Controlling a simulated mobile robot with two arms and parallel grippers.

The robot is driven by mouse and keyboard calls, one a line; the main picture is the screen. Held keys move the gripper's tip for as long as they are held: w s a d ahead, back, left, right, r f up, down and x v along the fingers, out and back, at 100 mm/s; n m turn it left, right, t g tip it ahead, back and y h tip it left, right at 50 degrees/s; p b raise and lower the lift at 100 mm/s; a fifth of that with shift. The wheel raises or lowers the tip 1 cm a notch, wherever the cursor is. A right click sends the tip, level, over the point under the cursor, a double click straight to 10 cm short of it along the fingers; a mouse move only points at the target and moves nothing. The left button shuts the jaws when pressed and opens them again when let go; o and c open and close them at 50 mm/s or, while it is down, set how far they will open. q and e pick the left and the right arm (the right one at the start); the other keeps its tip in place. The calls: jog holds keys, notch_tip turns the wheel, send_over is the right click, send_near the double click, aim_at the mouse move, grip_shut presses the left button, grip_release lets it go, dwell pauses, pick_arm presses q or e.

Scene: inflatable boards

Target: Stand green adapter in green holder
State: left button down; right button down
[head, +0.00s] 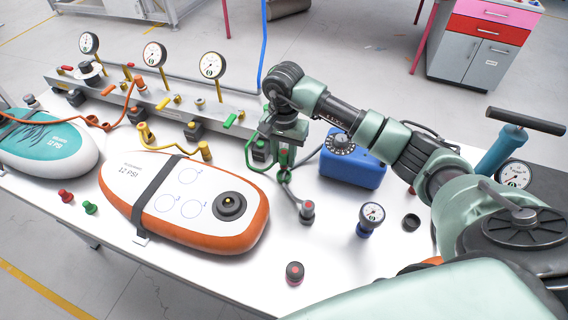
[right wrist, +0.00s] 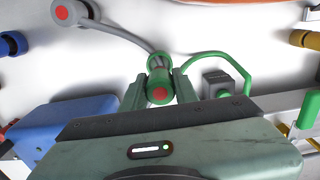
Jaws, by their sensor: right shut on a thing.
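My right gripper (head: 283,158) is shut on the green adapter (head: 284,174), a short green cylinder, above the table's back half. In the right wrist view the adapter (right wrist: 160,85) sits between the fingers, its red-dotted end facing the camera. A grey hose runs from it to a grey end piece with a red top (head: 307,210). A green hose (right wrist: 232,60) curves beside it. The dark block (right wrist: 218,82), apparently the green holder, is close beside the gripper, apart from the adapter. In the head view the block (head: 260,152) is partly hidden. My left gripper is out of view.
A metal manifold (head: 130,95) with gauges lines the back. A blue box (head: 352,170) stands right of the gripper. An orange-edged board (head: 160,225) lies left, with red and green small pieces beyond it.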

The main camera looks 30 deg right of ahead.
notch_tip(320, 180, down, 4)
jog(key=shift+p, duration=0.45)
jog(key=shift+f, duration=0.3)
jog(key=c, duration=1.5)
grip_release()
jog(key=shift+b, duration=0.3)
jog(key=o, duration=0.4)
jog(key=shift+r, duration=0.1)
